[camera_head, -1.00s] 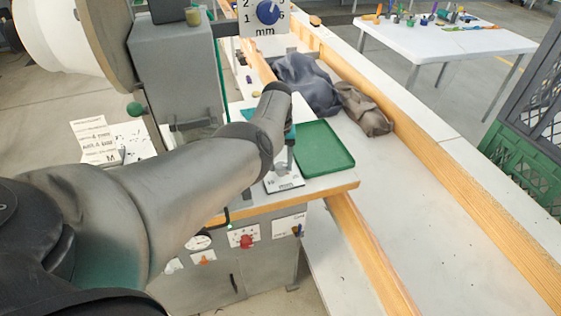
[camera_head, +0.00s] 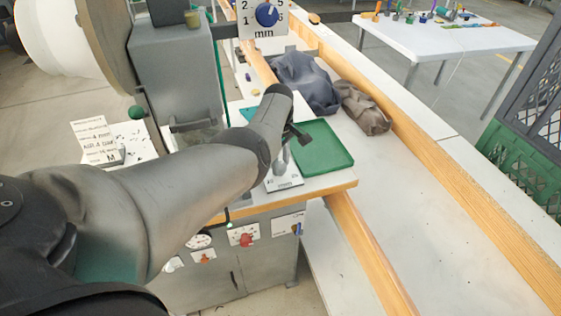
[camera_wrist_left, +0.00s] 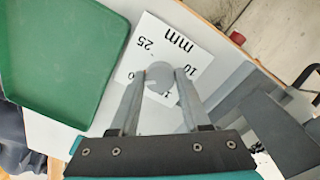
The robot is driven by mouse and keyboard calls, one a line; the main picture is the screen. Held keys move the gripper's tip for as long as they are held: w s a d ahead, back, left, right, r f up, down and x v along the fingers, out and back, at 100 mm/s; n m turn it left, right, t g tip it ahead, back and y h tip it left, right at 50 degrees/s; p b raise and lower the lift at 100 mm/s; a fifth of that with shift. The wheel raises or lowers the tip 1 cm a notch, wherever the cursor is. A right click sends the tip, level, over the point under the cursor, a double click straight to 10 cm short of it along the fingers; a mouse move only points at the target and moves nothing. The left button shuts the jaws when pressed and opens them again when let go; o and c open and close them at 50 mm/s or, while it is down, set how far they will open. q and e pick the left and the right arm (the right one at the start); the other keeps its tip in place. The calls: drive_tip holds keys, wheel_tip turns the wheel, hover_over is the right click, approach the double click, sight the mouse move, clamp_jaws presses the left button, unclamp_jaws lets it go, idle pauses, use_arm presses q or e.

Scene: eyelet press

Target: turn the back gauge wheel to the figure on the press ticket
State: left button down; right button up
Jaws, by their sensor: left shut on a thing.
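A grey round knob (camera_wrist_left: 159,82) stands on a white plate (camera_wrist_left: 185,50) printed with mm and figures including 10 and 25. My left gripper (camera_wrist_left: 160,74) is shut on this knob, with one finger on each side. In the head view the plate (camera_head: 284,180) lies at the front of the bench, and my left gripper (camera_head: 284,164) comes down over it, partly hidden by my arm. The knob's pointer and setting cannot be read. A white press ticket (camera_head: 97,140) stands at the left; its print is mostly too small to read. My right gripper is out of view.
A green tray (camera_head: 322,148) lies right beside the plate. A blue dial (camera_head: 267,14) marked in mm is at the top. Red (camera_head: 246,240) and orange (camera_head: 208,258) knobs are on the front panel. Dark cloths (camera_head: 305,82) lie behind the tray.

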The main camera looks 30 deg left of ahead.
use_arm(q)
drive_tip(key=n, duration=0.4)
drive_tip(key=shift+w+n, duration=0.1)
drive_tip(key=shift+n, duration=0.3)
drive_tip(key=n+b, duration=0.1)
drive_tip(key=n, duration=0.3)
drive_tip(key=shift+n, duration=0.3)
drive_tip(key=n+b, duration=0.1)
drive_tip(key=n, duration=0.3)
drive_tip(key=shift+a, duration=0.1)
drive_tip(key=shift+w+n+y+b, duration=0.1)
drive_tip(key=shift+n+y+b, duration=0.3)
drive_tip(key=shift+n, duration=1.9)
drive_tip(key=shift+c, duration=1.8)
unclamp_jaws()
drive_tip(key=shift+r, duration=0.1)
